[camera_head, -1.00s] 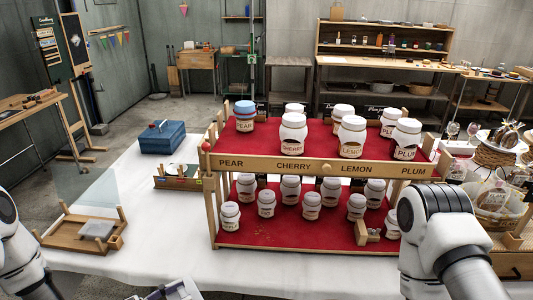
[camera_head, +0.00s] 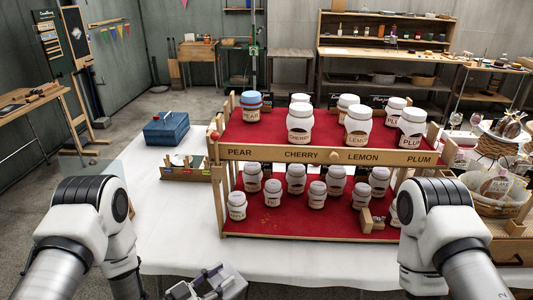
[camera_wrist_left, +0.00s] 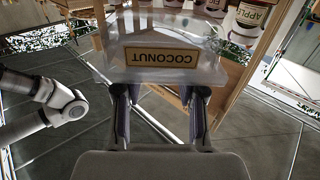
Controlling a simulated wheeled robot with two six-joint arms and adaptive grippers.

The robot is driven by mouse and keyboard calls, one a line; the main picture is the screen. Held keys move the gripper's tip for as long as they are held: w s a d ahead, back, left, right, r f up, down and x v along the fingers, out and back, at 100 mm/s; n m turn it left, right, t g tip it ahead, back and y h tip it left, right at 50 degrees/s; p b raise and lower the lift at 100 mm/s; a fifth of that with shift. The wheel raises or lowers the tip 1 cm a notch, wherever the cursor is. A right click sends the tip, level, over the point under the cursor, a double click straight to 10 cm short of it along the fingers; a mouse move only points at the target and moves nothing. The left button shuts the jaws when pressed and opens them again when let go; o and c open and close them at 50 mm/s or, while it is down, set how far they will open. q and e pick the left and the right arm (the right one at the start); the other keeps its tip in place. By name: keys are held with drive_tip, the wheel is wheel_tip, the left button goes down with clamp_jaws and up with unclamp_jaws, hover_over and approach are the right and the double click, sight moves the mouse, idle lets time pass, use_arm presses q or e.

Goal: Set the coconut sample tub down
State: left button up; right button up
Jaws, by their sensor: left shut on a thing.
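The coconut sample tub (camera_wrist_left: 170,62) is a clear tub with a tan COCONUT label, upside down in the left wrist view. My left gripper (camera_wrist_left: 158,95) is shut on it, with a finger at either side. In the head view my left gripper (camera_head: 206,284) shows only in part at the bottom edge, in front of the white table; I cannot make out the tub there. My right arm comes in at the right, but its gripper is out of the picture.
A two-level red jar rack (camera_head: 330,154) with several white-lidded jars fills the middle of the white table (camera_head: 175,232). A blue box (camera_head: 166,129) and a small wooden tray (camera_head: 186,175) stand left of it. Bare tablecloth lies left of the rack.

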use_arm(q)
drive_tip(key=w+a+r+n+t+y, duration=0.3)
drive_tip(key=w+a+n+t+y, duration=0.3)
drive_tip(key=w+a+n+y, duration=0.5)
drive_tip(key=s+d+r+m+g+h, duration=0.3)
drive_tip(key=s+d+r+m+h, duration=0.15)
drive_tip(key=s+d, duration=0.35)
drive_tip(key=s+d+r+m+g+h, duration=0.2)
drive_tip(key=s+d+r+m+h, duration=0.1)
drive_tip(key=s+d+m+h, duration=0.4)
wheel_tip(320, 180, down, 5)
drive_tip(key=w+d+m+g+h, duration=0.2)
drive_tip(key=m+g+h, duration=0.2)
drive_tip(key=m+g, duration=0.3)
drive_tip(key=g, duration=0.5)
drive_tip(key=shift+w, duration=0.15)
drive_tip(key=shift+a+f+m+g, duration=0.1)
drive_tip(key=shift+m+g, duration=0.35)
drive_tip(key=shift+g, duration=0.05)
drive_tip(key=shift+s, duration=0.2)
